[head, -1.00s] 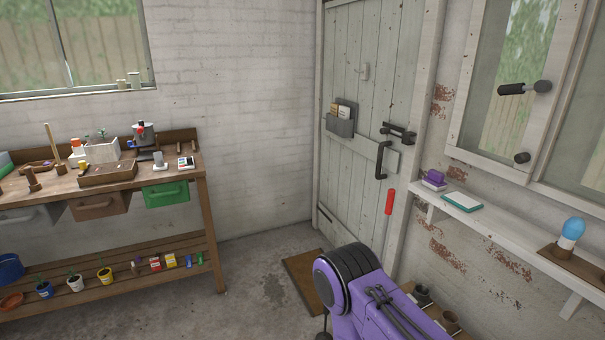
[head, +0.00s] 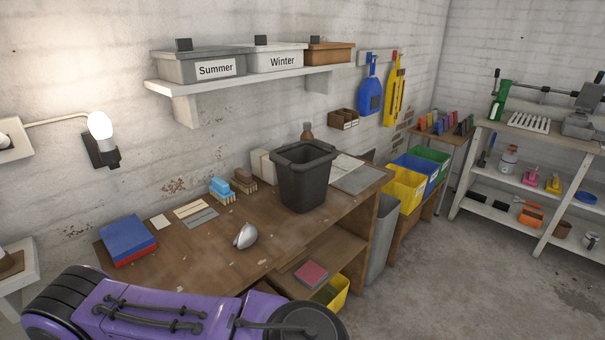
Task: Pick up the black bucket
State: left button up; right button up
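The black bucket (head: 303,180) stands upright on the wooden workbench (head: 206,266), toward its right end. Its open top faces up and its inside is mostly hidden. My purple arm reaches across the bottom left of the head view, in front of the bench and well short of the bucket. Neither gripper's fingers show in the head view.
A silver object (head: 245,236), brushes (head: 221,189) and a blue and red block (head: 128,240) lie left of the bucket. A shelf (head: 240,88) with labelled boxes hangs above. Coloured bins (head: 404,187) stand to the right. The floor (head: 430,270) at right is clear.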

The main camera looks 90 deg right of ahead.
aim_at(304, 168)
jog(key=z, duration=2.85)
